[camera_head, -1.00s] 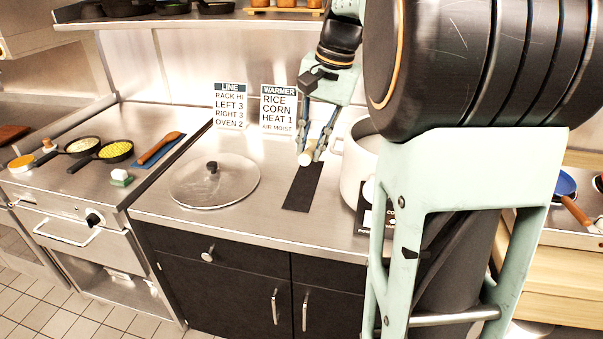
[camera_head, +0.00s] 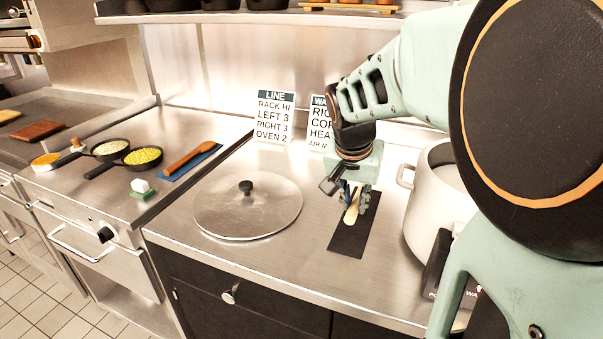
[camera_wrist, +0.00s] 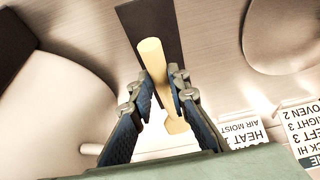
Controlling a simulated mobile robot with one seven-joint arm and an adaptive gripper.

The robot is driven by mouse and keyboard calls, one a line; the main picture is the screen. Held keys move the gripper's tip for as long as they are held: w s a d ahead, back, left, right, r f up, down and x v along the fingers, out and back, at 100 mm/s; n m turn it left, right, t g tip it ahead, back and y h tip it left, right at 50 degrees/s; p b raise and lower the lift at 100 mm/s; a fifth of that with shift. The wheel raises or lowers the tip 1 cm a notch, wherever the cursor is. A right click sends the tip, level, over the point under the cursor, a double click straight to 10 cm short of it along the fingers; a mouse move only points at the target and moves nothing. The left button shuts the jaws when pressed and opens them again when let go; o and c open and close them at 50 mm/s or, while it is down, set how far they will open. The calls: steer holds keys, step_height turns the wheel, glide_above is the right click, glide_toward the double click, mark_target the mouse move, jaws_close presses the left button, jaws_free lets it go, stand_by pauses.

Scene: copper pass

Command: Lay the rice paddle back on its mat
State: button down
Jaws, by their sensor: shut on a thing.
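The rice paddle (camera_head: 352,212) is pale yellow. My gripper (camera_head: 357,198) is shut on it, pointing down over the far part of the dark mat (camera_head: 350,241). In the wrist view the paddle (camera_wrist: 152,58) runs between the fingers of my gripper (camera_wrist: 160,92), one end reaching over the mat (camera_wrist: 152,18). The fingers hide part of the paddle. I cannot tell whether the paddle touches the mat. The mat lies flat on the steel counter, its near part bare.
A white pot (camera_head: 425,205) stands close to the mat's right. A round steel lid (camera_head: 225,208) lies to its left. Sign cards (camera_head: 275,118) stand behind.

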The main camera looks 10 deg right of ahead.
mark_target(352, 233)
steer(key=shift+f+b, duration=0.4)
steer(key=shift+f, duration=2.9)
steer(key=shift+f, duration=0.1)
steer(key=c, duration=1.8)
jaws_free()
steer(key=shift+c, duration=0.2)
steer(key=shift+r, duration=0.2)
